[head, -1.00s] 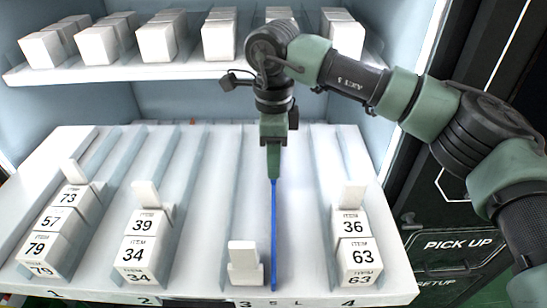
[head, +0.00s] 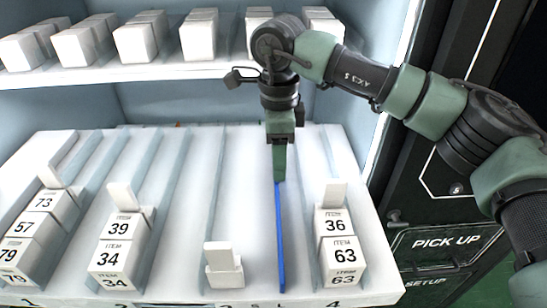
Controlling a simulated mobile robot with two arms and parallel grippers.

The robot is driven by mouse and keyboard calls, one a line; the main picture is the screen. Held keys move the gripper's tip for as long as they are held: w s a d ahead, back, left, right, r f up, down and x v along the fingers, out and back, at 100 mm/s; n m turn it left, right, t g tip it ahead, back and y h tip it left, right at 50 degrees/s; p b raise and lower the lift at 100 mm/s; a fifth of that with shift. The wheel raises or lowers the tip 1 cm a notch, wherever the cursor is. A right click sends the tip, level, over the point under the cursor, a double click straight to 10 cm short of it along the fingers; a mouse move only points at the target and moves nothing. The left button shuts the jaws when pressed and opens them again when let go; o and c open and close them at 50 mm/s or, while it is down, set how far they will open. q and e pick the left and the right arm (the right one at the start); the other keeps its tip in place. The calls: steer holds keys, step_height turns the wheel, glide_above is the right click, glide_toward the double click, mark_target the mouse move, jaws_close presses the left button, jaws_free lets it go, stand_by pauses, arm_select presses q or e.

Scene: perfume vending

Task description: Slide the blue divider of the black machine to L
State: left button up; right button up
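The blue divider (head: 281,240) stands on the lower white shelf (head: 180,200) of the black machine (head: 440,190). It is a thin upright strip running front to back, between the small white box in lane 3 and the numbered boxes of lane 4. Its front end lines up with the L mark (head: 281,303) on the shelf's front edge, right of the S mark (head: 255,305). My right gripper (head: 280,172) points down at the divider's rear part, its fingers looking closed together on it; they hide that part. My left gripper is not in view.
The white box (head: 224,268) is left of the divider. Boxes marked 36 and 63 (head: 340,250) stand to its right. Stacks marked 39 and 34 (head: 120,250) and 73 and 57 (head: 40,225) are further left. The upper shelf (head: 150,75) holds more boxes.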

steer(key=shift+d, duration=0.2)
steer(key=shift+w, duration=0.1)
steer(key=shift+a+r, duration=0.15)
steer(key=shift+r, duration=0.15)
step_height(320, 180, up, 7)
steer(key=b, duration=0.2)
steer(key=shift+d, duration=0.2)
